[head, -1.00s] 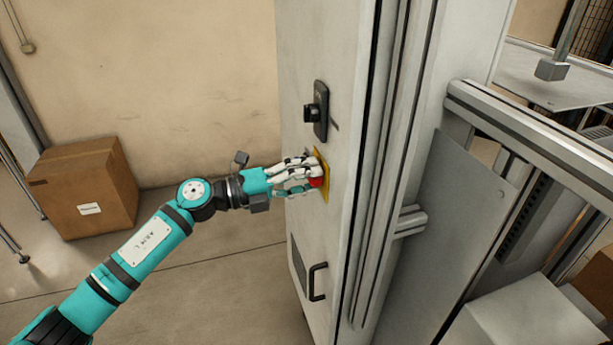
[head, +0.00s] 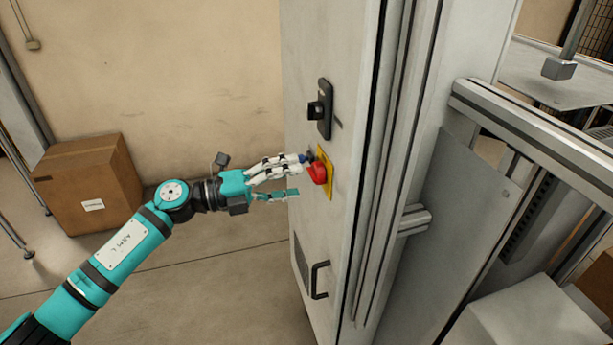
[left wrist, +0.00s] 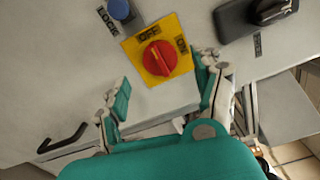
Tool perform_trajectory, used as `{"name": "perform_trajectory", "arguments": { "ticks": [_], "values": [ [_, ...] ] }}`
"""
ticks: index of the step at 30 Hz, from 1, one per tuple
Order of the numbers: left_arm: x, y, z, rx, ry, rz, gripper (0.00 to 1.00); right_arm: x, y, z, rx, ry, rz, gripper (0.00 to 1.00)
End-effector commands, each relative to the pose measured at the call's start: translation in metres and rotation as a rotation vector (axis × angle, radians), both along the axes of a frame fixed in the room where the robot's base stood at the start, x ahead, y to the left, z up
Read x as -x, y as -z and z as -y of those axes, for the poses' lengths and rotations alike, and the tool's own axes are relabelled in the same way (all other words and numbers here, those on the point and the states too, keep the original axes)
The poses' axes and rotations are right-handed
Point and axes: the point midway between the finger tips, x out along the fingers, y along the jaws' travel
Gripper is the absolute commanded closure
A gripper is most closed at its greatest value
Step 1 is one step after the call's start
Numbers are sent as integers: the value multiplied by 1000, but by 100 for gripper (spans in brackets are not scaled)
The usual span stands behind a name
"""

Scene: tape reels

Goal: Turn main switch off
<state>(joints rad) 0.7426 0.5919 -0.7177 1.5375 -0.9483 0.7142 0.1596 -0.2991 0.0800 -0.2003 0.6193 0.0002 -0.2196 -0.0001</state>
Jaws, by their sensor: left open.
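The main switch is a red rotary knob (head: 318,173) on a yellow plate (head: 326,158), on the side of a light grey cabinet. In the left wrist view the knob (left wrist: 158,59) sits on the plate (left wrist: 133,47) between OFF and ON labels; which label it points to I cannot tell. My left gripper (head: 297,177) is open and empty, just left of the knob and apart from it. In the left wrist view its fingers (left wrist: 166,86) are spread to either side below the knob. My right gripper is not in view.
A blue knob (left wrist: 119,9) marked LOCK is beside the plate. A black handle (head: 323,109) is above the switch, and a black pull handle (head: 318,281) is below. A cardboard box (head: 84,185) stands on the floor at left. A metal frame (head: 520,125) is at right.

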Motion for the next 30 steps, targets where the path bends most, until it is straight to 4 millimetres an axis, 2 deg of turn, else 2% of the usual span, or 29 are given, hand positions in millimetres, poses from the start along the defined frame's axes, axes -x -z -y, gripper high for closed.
{"name": "perform_trajectory", "arguments": {
  "ticks": [1,6,12,27,30],
  "values": [
    [3,2,-13,-4,-4,0,32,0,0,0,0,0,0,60],
    [14,1,-44,-2,-3,-1,32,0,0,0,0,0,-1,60],
    [22,1,-66,-1,1,0,32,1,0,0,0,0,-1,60],
    [23,0,-70,0,0,0,32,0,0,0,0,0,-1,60],
    [17,9,-73,27,-25,-29,32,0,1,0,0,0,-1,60]
  ]
}}
